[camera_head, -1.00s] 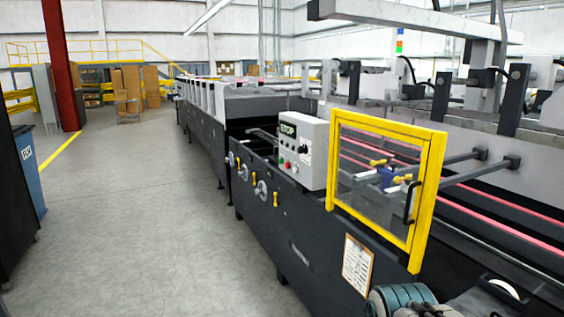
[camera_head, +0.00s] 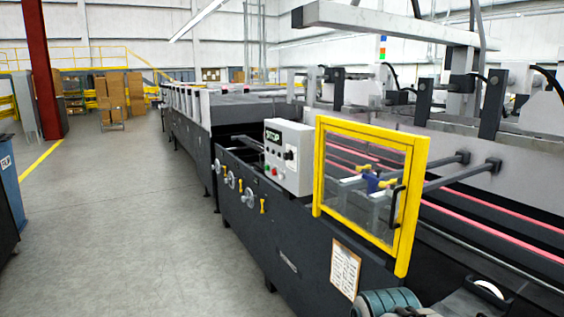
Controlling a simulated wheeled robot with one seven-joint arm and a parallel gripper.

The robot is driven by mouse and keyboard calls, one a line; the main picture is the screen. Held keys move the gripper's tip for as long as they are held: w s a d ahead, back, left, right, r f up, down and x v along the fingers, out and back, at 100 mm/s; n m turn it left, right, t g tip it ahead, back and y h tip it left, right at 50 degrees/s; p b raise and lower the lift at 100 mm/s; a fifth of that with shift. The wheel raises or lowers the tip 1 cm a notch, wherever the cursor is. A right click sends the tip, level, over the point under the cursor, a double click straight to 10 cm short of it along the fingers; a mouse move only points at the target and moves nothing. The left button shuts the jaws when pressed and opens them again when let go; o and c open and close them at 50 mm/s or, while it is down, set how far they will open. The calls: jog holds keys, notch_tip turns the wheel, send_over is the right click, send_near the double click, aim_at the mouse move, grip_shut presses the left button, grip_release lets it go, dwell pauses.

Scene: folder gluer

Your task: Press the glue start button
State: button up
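A grey control box (camera_head: 289,157) stands on the near side of the folder gluer (camera_head: 290,225), left of the yellow-framed guard. It has a small display reading STOP (camera_head: 273,135), a black knob, a green button (camera_head: 267,168) and a red button (camera_head: 274,171) low on its front. The buttons are small, and I cannot read which is the glue start button. Part of my arm shows at the bottom edge, right of centre. My gripper cannot be made out in this view.
The yellow-framed clear guard (camera_head: 408,215) with a black handle stands right of the control box. Handwheels (camera_head: 247,199) stick out from the machine's side. A clipboard (camera_head: 344,268) hangs below the guard. Open floor (camera_head: 120,220) lies to the left, with a blue bin (camera_head: 10,185) at the edge.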

grip_shut()
dwell(1.9)
